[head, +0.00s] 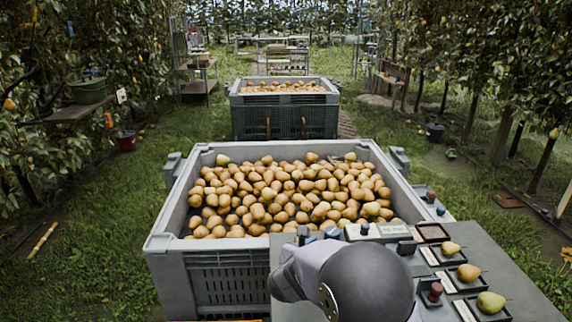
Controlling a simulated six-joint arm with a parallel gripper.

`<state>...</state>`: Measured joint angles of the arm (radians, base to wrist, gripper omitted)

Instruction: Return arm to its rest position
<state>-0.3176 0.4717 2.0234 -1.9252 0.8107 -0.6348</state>
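My arm (368,285) shows at the bottom centre as a pale grey link and a dark rounded joint, over the near-left part of a grey work surface (530,268). I cannot make out my gripper or its fingers in this view. A large grey crate (160,240) heaped with yellow-brown pears (290,195) stands in front of my arm. Three pears sit in separate small black-rimmed trays on the work surface: a yellowish one (451,248), a brownish one (468,272) and a greener one (490,302).
A second crate (285,118) of pears stands behind the first. Pear trees, shelves (195,65) and a red bucket (126,140) line the grass sides.

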